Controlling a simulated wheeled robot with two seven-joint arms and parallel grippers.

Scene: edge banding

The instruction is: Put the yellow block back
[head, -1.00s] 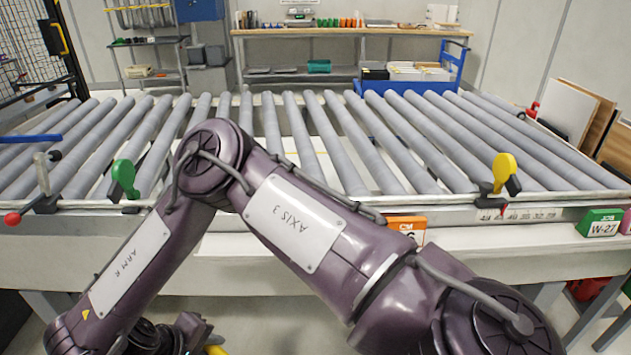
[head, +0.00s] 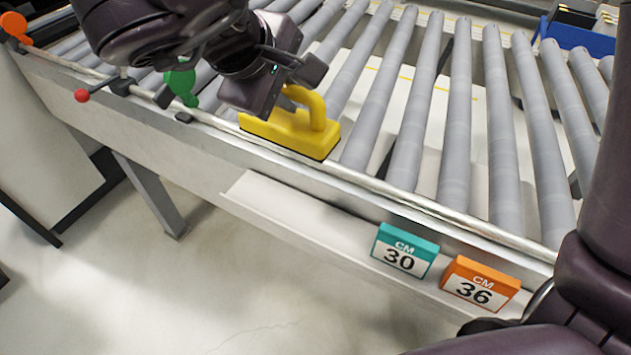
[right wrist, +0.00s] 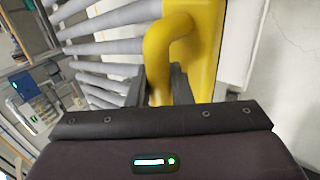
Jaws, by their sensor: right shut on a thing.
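The yellow block (head: 290,132) has a flat base and a curved handle on top. My right gripper (head: 287,92) is shut on the handle in the head view. The block is at the front rail of the roller conveyor, over its edge. I cannot tell whether it touches the rail. In the right wrist view, the yellow block (right wrist: 207,55) is at the upper middle, with its handle between the dark fingers (right wrist: 160,85). The fingertips are partly hidden by the handle. My left gripper is not in view.
The conveyor's grey rollers (head: 460,120) extend behind the block. A green knob (head: 182,85), a red-tipped lever (head: 82,95) and an orange knob (head: 14,25) sit along the rail to the left. A teal 30 sign (head: 404,250) and orange 36 sign (head: 480,287) are on the front ledge.

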